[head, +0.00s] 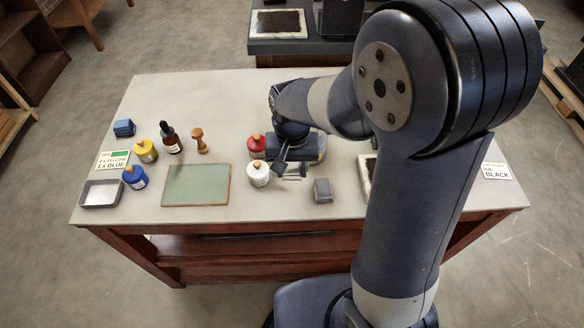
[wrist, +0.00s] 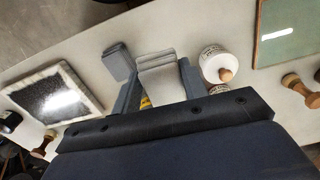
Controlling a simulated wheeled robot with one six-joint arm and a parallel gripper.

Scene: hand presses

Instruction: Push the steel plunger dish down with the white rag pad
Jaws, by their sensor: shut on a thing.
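My gripper (head: 283,166) is over the middle of the table, between the jars and a grey block. In the wrist view, its two fingers (wrist: 160,88) are shut on a pale, layered pad, the white rag pad (wrist: 157,66). The pad sticks out past the fingertips. I cannot make out the steel plunger dish in either view; my gripper and arm cover that part of the table. A small yellow patch shows beside the pad between the fingers, and I cannot tell what it belongs to. Whether the pad touches anything is hidden.
A white jar (head: 258,174) and a red jar (head: 257,147) stand close left of my gripper. The grey block (head: 323,190) is close on the right. A green board (head: 196,185) lies further left. A white-framed black slab (wrist: 55,92) lies on the other side.

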